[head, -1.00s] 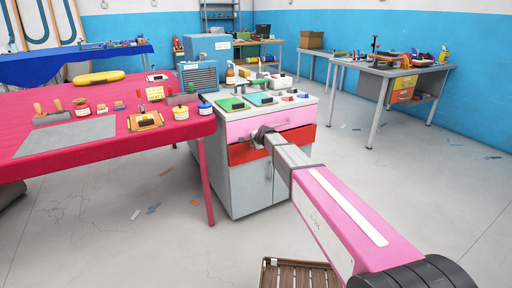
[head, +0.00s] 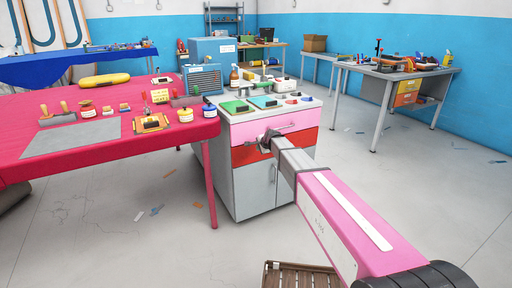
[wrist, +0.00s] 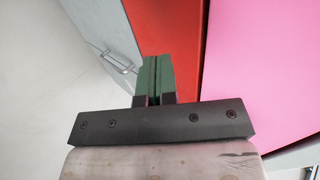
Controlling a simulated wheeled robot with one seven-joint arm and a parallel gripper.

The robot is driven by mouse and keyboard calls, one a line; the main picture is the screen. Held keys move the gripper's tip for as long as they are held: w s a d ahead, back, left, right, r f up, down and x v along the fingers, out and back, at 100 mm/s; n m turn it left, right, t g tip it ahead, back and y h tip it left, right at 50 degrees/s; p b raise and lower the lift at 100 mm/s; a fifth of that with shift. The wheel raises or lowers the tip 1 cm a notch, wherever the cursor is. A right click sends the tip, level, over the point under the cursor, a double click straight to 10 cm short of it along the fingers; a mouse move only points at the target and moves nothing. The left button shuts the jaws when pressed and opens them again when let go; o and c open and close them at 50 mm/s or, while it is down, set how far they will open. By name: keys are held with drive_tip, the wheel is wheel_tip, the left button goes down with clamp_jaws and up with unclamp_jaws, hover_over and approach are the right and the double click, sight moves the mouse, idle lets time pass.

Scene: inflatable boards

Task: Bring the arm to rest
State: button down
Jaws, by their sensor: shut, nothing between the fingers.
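My arm reaches from the lower right of the head view, and my gripper (head: 264,141) is in front of the drawer cabinet (head: 236,190). The wrist view shows the gripper's green fingers (wrist: 154,78) closed together with nothing between them. Behind them are the red drawer front (wrist: 168,35), the pink drawer front (wrist: 250,70) and the grey cabinet door with its handle (wrist: 120,62). I cannot tell whether the fingertips touch the red front. Both drawers look closed in the head view.
A red-covered table (head: 110,150) with jars, brushes and a grey mat (head: 72,138) stands left of the cabinet. A grey workbench (head: 390,72) stands at the back right. A wooden slatted item (head: 300,277) lies on the floor in front.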

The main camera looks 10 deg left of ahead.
drive_tip(key=v, duration=1)
drive_tip(key=s+d+f+n+g+h, duration=0.2)
drive_tip(key=s+d+f, duration=0.3)
drive_tip(key=s+d, duration=0.5)
drive_tip(key=s+d+f+n+g+h, duration=0.1)
drive_tip(key=s+d+f+n+g, duration=0.2)
drive_tip(key=s+d, duration=0.7)
drive_tip(key=s+d+f+n+g+h, duration=0.2)
drive_tip(key=s+d+f+n, duration=0.3)
drive_tip(key=s+d, duration=0.5)
drive_tip(key=s+f, duration=0.1)
drive_tip(key=s, duration=0.1)
drive_tip(key=shift+s+f+n+g+h, duration=0.3)
drive_tip(key=shift+s+n, duration=0.1)
drive_tip(key=shift+a, duration=0.1)
